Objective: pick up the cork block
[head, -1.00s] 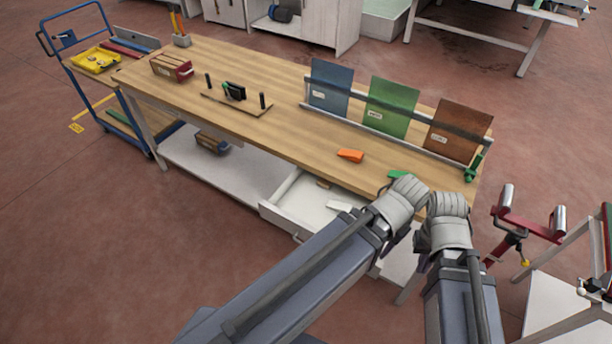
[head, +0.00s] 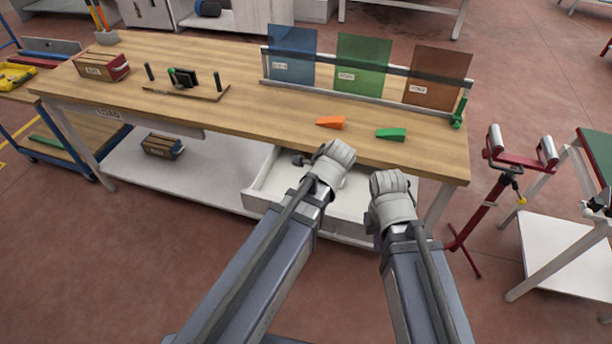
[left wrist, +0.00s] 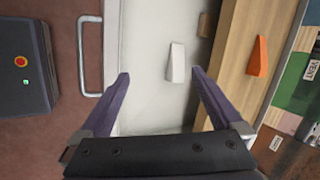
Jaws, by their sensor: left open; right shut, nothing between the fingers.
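The cork block, seemingly the small brown block (left wrist: 205,25), lies in the open drawer (left wrist: 145,25) near the worktop edge, in the left wrist view. In the head view I cannot make it out; my left arm covers that part of the drawer (head: 262,180). My left gripper (left wrist: 160,76) is open and empty above the drawer, with the brown block ahead and right of its fingers. A white wedge (left wrist: 176,62) lies in the drawer between the fingers' lines. My right gripper (head: 372,222), partly hidden by its wrist, is shut and empty in front of the drawer.
The wooden worktop (head: 240,115) overhangs the drawer. An orange wedge (head: 331,122) and a green wedge (head: 391,134) lie near its front edge. A rack holds blue, green and brown panels. A red roller stand (head: 490,190) stands at right.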

